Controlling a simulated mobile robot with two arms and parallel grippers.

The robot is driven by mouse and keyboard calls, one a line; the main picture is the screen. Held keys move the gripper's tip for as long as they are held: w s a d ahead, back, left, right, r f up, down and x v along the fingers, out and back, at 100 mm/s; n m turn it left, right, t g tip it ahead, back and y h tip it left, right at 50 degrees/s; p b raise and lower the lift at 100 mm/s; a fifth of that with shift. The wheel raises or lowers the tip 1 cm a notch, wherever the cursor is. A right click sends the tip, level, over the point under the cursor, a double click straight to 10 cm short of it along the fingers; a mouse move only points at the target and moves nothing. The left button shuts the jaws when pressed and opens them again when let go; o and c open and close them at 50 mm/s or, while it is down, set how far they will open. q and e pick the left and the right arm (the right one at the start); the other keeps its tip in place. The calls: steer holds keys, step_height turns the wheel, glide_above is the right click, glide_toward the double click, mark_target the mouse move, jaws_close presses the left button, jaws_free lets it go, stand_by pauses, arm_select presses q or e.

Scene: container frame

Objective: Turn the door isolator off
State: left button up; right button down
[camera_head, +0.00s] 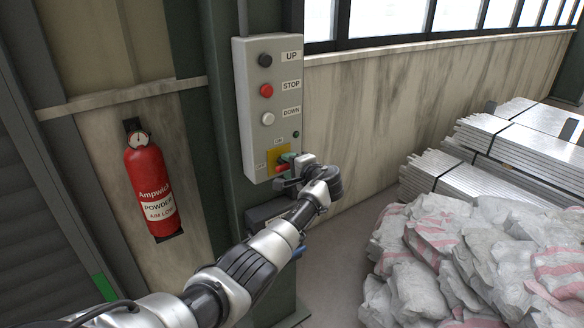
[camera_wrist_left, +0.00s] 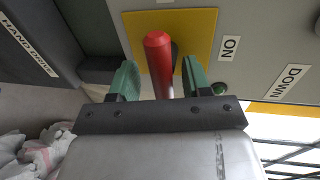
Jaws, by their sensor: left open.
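The door isolator has a red handle (camera_head: 282,168) on a yellow plate (camera_head: 271,159) at the bottom of the grey control box (camera_head: 262,95). An ON label sits above the plate and a label at its left, too small to read surely. My left gripper (camera_head: 286,165) is at the isolator, open. In the left wrist view its two green fingers (camera_wrist_left: 157,80) stand on either side of the red handle (camera_wrist_left: 158,55), with gaps visible. The yellow plate (camera_wrist_left: 195,35) lies behind, with ON at its right. The handle's base is partly hidden. My right gripper is not in view.
UP, STOP (camera_head: 266,90) and DOWN buttons are above the isolator. A red fire extinguisher (camera_head: 151,188) hangs on the left wall. A dark box (camera_head: 268,212) is below the control box. White sacks (camera_head: 470,255) and metal stacks (camera_head: 500,150) lie at the right.

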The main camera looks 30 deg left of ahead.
arm_select(q)
steer(key=b+v, duration=0.1)
steer(key=v, duration=0.9)
steer(key=shift+s+d+b, duration=0.2)
steer(key=shift+d+b, duration=0.15)
